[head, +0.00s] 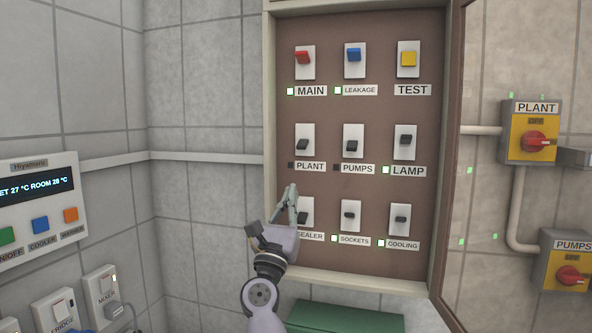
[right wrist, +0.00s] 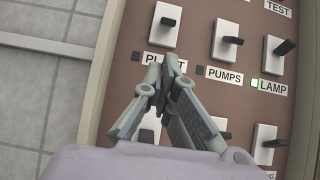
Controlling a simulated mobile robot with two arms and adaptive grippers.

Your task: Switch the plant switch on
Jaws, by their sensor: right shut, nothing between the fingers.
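The plant switch (head: 305,139) is a white plate with a black toggle in the left column, middle row of the brown panel. Its toggle sits low on the plate, and the indicator beside the PLANT label is dark. The switch also shows at the top of the right wrist view (right wrist: 166,24). My right gripper (head: 291,191) is shut and empty, below the PLANT label and in front of the sealer switch, which it partly hides. In the right wrist view its fingertips (right wrist: 164,62) overlap the PLANT label, below the switch. My left gripper is out of view.
The pumps switch (head: 353,140) is to the right, its indicator dark; the lamp switch (head: 405,142) has a lit green one. The panel frame (head: 270,120) stands out at left. A yellow PLANT box (head: 514,145) with a red knob hangs at far right.

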